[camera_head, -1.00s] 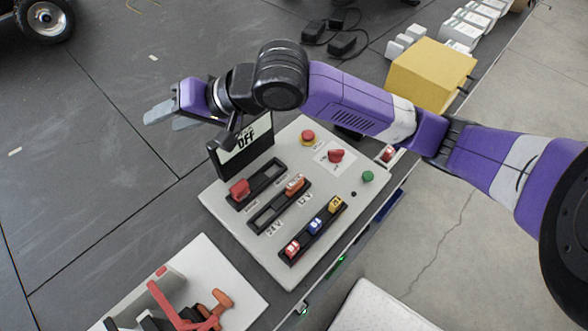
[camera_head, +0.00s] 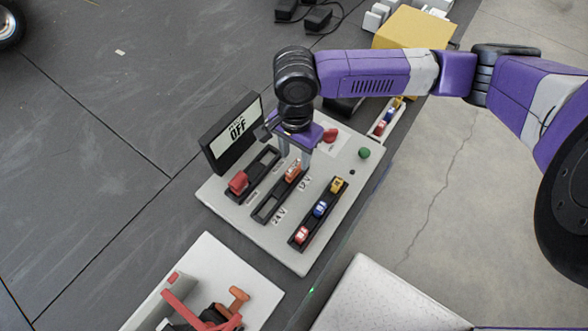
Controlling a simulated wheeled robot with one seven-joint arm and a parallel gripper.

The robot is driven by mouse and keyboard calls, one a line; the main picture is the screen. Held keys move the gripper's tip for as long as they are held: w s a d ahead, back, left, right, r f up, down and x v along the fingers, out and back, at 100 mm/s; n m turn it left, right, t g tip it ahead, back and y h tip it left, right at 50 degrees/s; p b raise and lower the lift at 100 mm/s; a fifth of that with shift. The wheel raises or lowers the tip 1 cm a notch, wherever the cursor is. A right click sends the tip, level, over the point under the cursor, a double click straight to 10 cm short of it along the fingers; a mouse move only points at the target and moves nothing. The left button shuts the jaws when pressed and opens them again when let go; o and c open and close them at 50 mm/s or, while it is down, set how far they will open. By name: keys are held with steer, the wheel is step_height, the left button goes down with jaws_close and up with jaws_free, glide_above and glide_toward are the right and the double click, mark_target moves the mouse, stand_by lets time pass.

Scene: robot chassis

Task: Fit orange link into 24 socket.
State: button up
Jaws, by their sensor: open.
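The orange link (camera_head: 292,172) sits at the upper right end of the middle black rail (camera_head: 268,209) on the pale panel, on the side of the 12 V label. The 24 V label (camera_head: 279,215) is beside the lower left end, where the 24 socket appears empty. My gripper (camera_head: 295,158) points down with its fingers open, apparently on either side of the orange link or just above it. I cannot tell whether the fingers touch it. My wrist hides part of the panel's back.
A red block (camera_head: 238,182) sits in the left rail. Red, blue and yellow links (camera_head: 319,209) sit in the right rail. The OFF display (camera_head: 235,132) stands behind left. A red knob (camera_head: 330,136) and green button (camera_head: 364,153) are at right. A tool tray lies in front.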

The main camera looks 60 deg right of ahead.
mark_target(294, 166)
step_height(294, 166, down, 6)
steer(key=shift+w+a+r+p, duration=0.1)
steer(key=shift+a+r+p, duration=0.05)
steer(key=shift+p, duration=0.4)
jaws_close()
